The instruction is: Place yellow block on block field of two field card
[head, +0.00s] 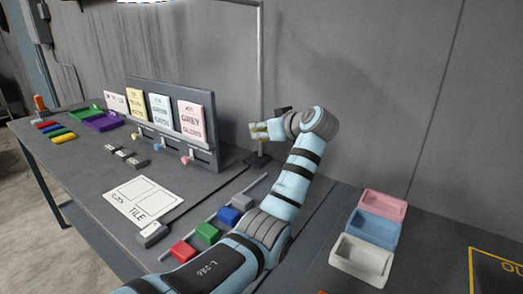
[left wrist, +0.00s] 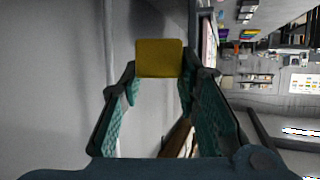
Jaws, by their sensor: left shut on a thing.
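My left gripper (head: 261,131) is raised above the far side of the bench, to the right of the sign board. It is shut on the yellow block (left wrist: 158,58), which sits between the fingertips in the left wrist view. In the head view the block is small and mostly covered by the fingers. The white two field card (head: 139,196) lies flat on the bench, left of and below the gripper. Its fields read BLOCK and TILE, and both look empty. My right gripper is out of view.
Red (head: 183,251), green (head: 208,233) and blue (head: 229,215) blocks stand in a row near my left arm. A grey device (head: 152,234) touches or nearly touches the card's near edge. The sign board (head: 200,151) stands behind. Pink, blue and white trays (head: 342,262) are at right.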

